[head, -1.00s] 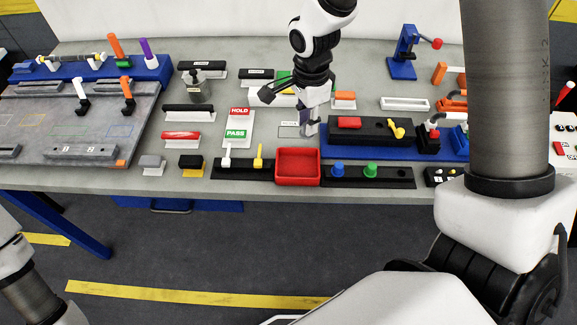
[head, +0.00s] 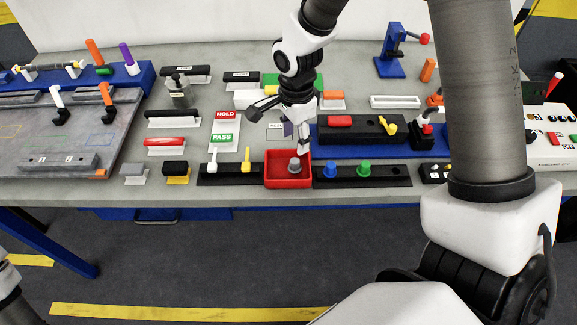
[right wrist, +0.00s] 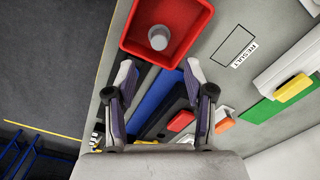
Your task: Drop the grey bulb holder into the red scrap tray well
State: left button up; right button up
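The grey bulb holder (head: 294,165) is within the red scrap tray (head: 273,182), near the middle of its well. The right wrist view also shows the grey holder (right wrist: 158,38) inside the red tray (right wrist: 132,48), seen from above. My right gripper (head: 296,138) is just behind and above the tray's back edge. In the right wrist view its two fingers (right wrist: 161,75) are spread apart with nothing between them, and the holder is beyond the tips. My left gripper is out of view.
A black block with white and yellow levers (head: 222,175) is left of the tray. A black strip with blue and green knobs (head: 388,175) is right of it. A blue-based fixture (head: 345,151) stands behind right. PASS and HOLD cards (head: 223,138) lie behind left.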

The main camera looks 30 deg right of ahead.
notch_tip(320, 180, up, 12)
dwell(0.5)
dwell(0.3)
